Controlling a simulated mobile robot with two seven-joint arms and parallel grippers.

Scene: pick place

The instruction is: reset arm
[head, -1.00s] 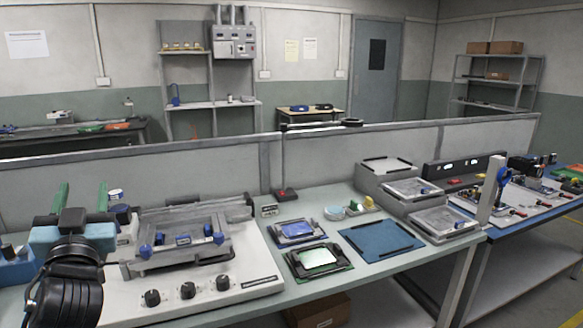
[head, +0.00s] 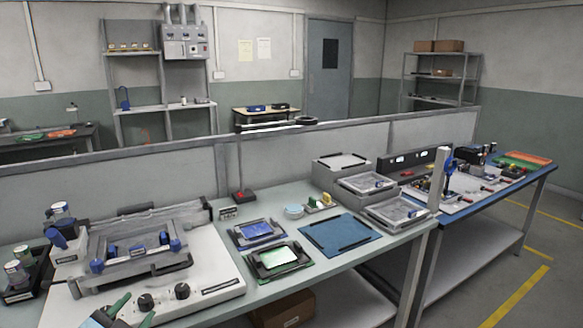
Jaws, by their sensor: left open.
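My left gripper (head: 133,311) shows at the bottom left edge, with its two green fingers apart and nothing seen between them. It appears in front of the white machine (head: 215,262) with black knobs, near its front edge. Most of the left arm is cut off by the frame. My right gripper is not in view.
A grey clamp frame (head: 140,268) with blue knobs sits on the white machine. A blue-screened board (head: 257,231), a green board (head: 278,259) and a blue mat (head: 338,236) lie on the bench. Grey trays (head: 397,211) stand to the right.

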